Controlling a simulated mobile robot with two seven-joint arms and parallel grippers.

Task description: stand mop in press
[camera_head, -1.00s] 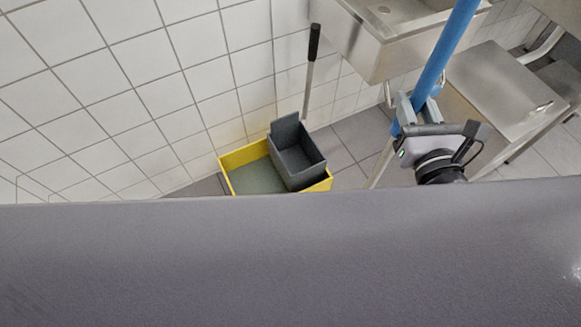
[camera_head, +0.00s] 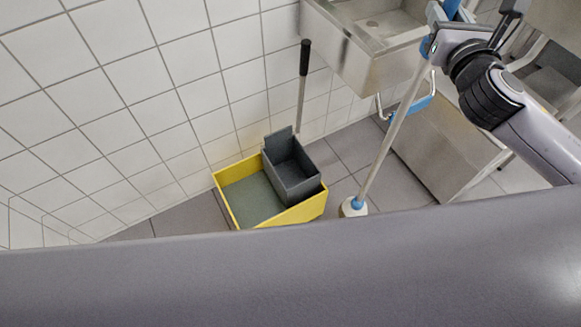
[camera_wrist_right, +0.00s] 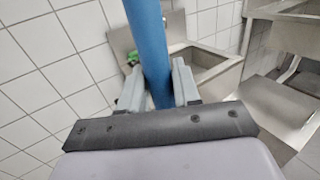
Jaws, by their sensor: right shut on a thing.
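The mop (camera_head: 392,150) has a pale lower pole, a blue upper handle and a white head with a blue collar (camera_head: 353,206). The head is low, just right of the bucket; whether it touches the floor I cannot tell. My right gripper (camera_head: 437,20) is shut on the blue handle, which also shows between the fingers in the right wrist view (camera_wrist_right: 151,60). The pole leans, its top to the right. The press is a dark grey box (camera_head: 290,168) with a black-gripped lever (camera_head: 304,60), set on the right part of the yellow bucket (camera_head: 228,212). My left gripper is not in view.
A steel sink (camera_head: 365,60) hangs on the tiled wall behind the bucket. Grey tiled floor (camera_head: 345,150) shows between bucket and cabinet.

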